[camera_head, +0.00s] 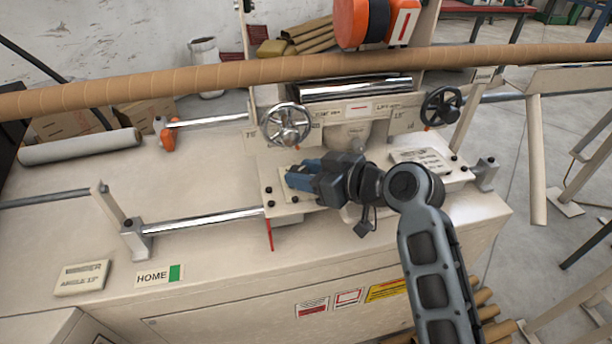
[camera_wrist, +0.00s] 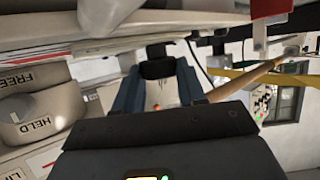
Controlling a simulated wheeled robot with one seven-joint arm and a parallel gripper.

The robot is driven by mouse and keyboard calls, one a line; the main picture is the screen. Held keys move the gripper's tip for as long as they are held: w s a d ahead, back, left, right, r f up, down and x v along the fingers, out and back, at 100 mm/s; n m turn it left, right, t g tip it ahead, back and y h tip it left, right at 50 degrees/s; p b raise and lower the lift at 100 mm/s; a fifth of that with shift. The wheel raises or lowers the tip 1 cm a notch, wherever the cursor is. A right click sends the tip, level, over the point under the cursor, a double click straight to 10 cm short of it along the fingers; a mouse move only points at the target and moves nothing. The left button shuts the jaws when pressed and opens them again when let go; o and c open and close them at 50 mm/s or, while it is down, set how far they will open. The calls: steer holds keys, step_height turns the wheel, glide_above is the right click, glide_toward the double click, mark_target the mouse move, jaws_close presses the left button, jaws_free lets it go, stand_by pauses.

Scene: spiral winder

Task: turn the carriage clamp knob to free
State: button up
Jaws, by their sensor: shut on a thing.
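The clamp knob (camera_wrist: 40,106) is a grey rounded knob at the left edge of the wrist view. The label FREE is printed above it and HELD below it, both upside down. I cannot tell which label the knob points to. A grey rounded part low on the carriage front (camera_head: 349,134) seems to be the same knob. My gripper (camera_head: 297,178) is in front of the carriage, its blue fingers pointing left. In the wrist view my gripper (camera_wrist: 162,92) stands beside the knob, not around it. Its fingers close on a pale piece (camera_wrist: 161,96), partly hidden.
Two handwheels, a silver one (camera_head: 286,125) and a black one (camera_head: 440,107), flank the carriage front. A long brown tube (camera_head: 200,79) crosses above. A rail (camera_head: 200,221) leads left to a post. The bench top (camera_head: 60,235) is mostly clear at left, with a HOME label (camera_head: 160,275).

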steer(key=o, duration=1.1)
steer(key=shift+c, duration=0.2)
steer(key=v, duration=0.7)
steer(key=shift+s+d+b, duration=0.2)
steer(key=shift+d+b, duration=0.1)
steer(key=shift+r, duration=0.15)
